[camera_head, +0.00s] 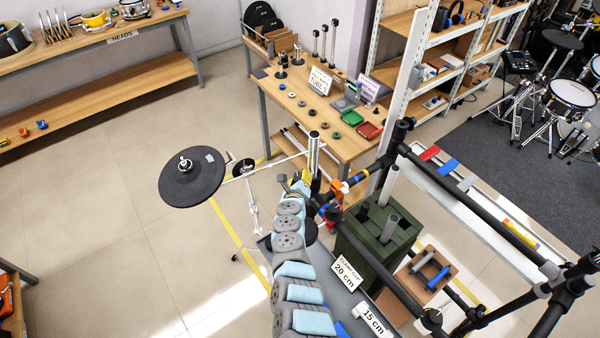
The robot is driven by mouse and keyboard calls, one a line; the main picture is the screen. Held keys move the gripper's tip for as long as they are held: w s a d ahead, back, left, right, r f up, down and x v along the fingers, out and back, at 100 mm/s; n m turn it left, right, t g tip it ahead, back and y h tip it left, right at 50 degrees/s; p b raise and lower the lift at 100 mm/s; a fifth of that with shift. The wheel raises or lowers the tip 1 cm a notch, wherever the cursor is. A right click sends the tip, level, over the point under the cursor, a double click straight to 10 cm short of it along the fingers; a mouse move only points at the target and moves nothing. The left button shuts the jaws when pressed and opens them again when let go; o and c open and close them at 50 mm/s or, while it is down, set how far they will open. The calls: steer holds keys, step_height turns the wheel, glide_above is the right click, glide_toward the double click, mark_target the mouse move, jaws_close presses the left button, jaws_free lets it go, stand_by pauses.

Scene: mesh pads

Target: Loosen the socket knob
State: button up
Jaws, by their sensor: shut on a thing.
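My arm reaches up from the bottom centre to a black clamp area at the end of the rack's front bar. My gripper (320,203) is there, small and partly hidden by my own wrist, shut on what appears to be the socket knob. The knob itself is too hidden to make out. An upright chrome tube (314,152) stands just beyond the gripper. A yellow part (305,178) is beside the tube's lower end. An orange part (341,188) is on the black bar just right of the gripper.
A round black pad (191,178) on a thin arm is left of the tube. A dark green bin (375,240) with tubes stands close to the right of my arm. Black rack bars (475,205) extend right. A wooden table (300,104) is behind; open floor lies left.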

steer(key=shift+f+n+y+p, duration=0.15)
steer(key=shift+n+y+p, duration=0.15)
stand_by(0.4)
steer(key=o, duration=1.2)
steer(key=shift+f+b, duration=0.15)
steer(key=shift+b, duration=0.6)
steer(key=m+h+b, duration=0.2)
steer(key=b, duration=0.1)
steer(key=shift+a+f+m+t+b, duration=0.1)
steer(key=shift+m+t+b, duration=0.2)
steer(key=shift+t, duration=0.1)
steer(key=m+h+b, duration=0.4)
steer(key=m+b, duration=0.2)
steer(key=b, duration=0.3)
steer(key=shift+h+b, duration=0.3)
steer(key=shift+b, duration=0.05)
steer(key=m+h+b, duration=0.1)
steer(key=m+b, duration=0.1)
steer(key=m+h+b, duration=0.1)
steer(key=b, duration=0.1)
steer(key=m+g+h+b, duration=0.1)
steer(key=m+h+b, duration=0.1)
steer(key=b, duration=0.1)
steer(key=shift+r+m, duration=0.25)
steer(key=shift+m, duration=0.05)
